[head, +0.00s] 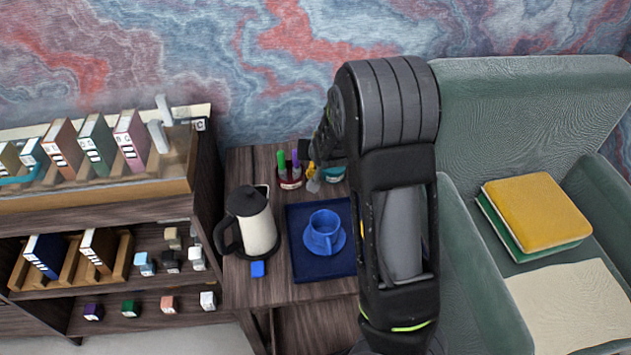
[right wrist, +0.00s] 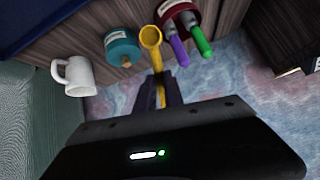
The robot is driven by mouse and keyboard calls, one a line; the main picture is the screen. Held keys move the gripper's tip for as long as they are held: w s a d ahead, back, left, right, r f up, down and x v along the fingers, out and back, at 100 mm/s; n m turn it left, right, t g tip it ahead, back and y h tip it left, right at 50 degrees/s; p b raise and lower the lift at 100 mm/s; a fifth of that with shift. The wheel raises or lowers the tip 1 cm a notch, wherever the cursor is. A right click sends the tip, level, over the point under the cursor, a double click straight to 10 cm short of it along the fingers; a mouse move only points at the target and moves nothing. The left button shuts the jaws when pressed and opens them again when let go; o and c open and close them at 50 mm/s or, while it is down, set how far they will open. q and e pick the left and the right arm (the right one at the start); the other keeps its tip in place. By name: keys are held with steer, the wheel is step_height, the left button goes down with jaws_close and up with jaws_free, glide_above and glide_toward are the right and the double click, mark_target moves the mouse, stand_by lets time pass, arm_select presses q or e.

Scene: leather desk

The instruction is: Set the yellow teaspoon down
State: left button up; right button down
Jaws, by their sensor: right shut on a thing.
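The yellow teaspoon (right wrist: 151,38) is in my right gripper (right wrist: 159,92), its round bowl pointing away from the jaws over the dark wood top in the right wrist view. In the head view only a small yellow bit of the spoon (head: 310,169) shows beside the gripper, between the maroon pot and the teal pot. My arm hides much of this area in the head view. I cannot tell whether the bowl touches the wood. My left gripper is not in view.
A maroon pot (head: 290,184) with purple and green handles and a teal pot (right wrist: 123,47) stand close by. A white mug (right wrist: 76,76) is nearby. A blue tray (head: 305,272) holds a blue cup (head: 323,236) on a saucer.

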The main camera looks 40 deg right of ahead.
mark_target(315, 170)
steer(key=shift+f, duration=1.4)
steer(key=shift+f, duration=0.1)
steer(key=shift+f+b, duration=0.5)
steer(key=shift+f, duration=1.35)
steer(key=shift+f, duration=0.1)
steer(key=c, duration=1.5)
jaws_free()
steer(key=shift+o, duration=0.2)
